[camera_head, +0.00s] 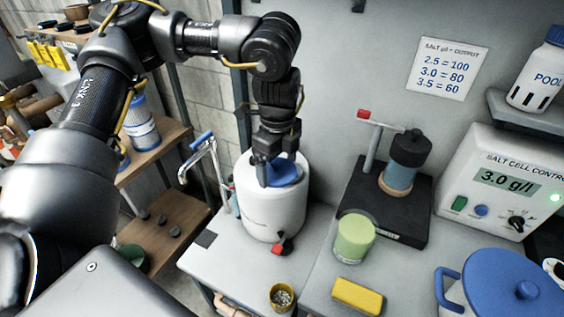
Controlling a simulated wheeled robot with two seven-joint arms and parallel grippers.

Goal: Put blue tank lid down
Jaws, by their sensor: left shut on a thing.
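The white tank (272,212) stands upright on the light counter, with a red-handled tap (279,247) low on its front. The blue tank lid (288,173) is at the top of the tank, within the outline of its rim. My left gripper (277,172) points down from above and is shut on the lid. Its fingers hide part of the lid. I cannot tell whether the lid rests on the tank or hangs just above it. My right gripper is not in view.
A metal tap (205,165) stands left of the tank. To the right are a green cylinder (355,238), a black stand (390,205), a yellow block (357,296) and a blue-lidded pot (500,285). A small yellow cup (281,297) is in front. The salt cell controller (500,180) is far right.

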